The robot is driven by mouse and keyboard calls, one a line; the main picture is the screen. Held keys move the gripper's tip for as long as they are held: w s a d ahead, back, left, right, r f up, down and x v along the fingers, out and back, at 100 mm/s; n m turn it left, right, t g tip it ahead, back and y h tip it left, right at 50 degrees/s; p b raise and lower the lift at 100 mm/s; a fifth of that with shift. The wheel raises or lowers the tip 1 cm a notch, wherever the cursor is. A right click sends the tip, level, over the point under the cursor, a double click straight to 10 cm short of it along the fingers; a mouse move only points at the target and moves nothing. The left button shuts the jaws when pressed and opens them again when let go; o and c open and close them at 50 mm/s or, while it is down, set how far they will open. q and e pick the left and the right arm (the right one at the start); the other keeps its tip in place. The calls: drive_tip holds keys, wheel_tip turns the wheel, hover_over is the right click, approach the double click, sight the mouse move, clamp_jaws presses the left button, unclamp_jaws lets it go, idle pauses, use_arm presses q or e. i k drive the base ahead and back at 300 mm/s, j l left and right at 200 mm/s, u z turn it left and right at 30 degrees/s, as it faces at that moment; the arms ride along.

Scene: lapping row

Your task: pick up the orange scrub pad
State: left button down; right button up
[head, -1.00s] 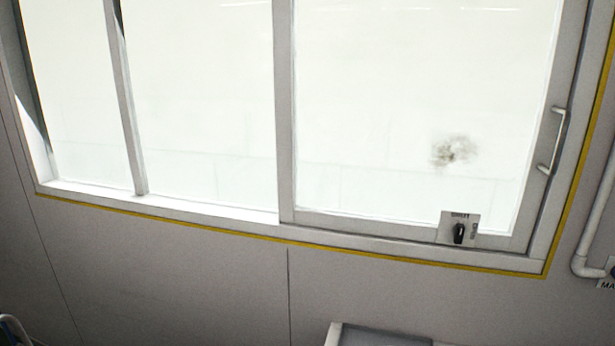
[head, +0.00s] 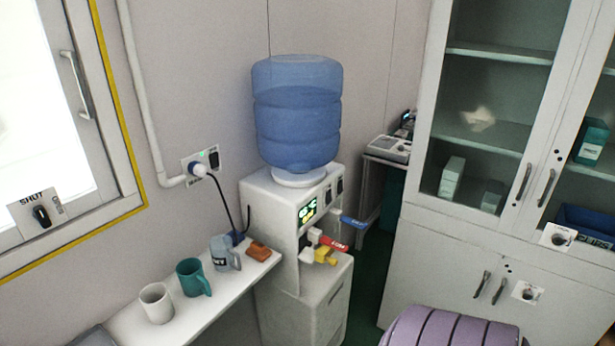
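A small orange pad (head: 258,251), which looks like the scrub pad, lies at the far right end of a narrow white shelf (head: 187,313) in the head view. It sits beside a grey mug (head: 225,253) and close to the water dispenser. Neither of my grippers is in view.
A teal mug (head: 192,277) and a white mug (head: 156,303) stand along the shelf. A water dispenser (head: 318,294) with a blue bottle (head: 297,115) stands right of it. A power cord (head: 222,190) hangs behind the mugs. A cabinet (head: 445,250) and purple ribbed object (head: 450,328) are at right.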

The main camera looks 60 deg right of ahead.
sight(259, 251)
drive_tip(key=z, duration=1.45)
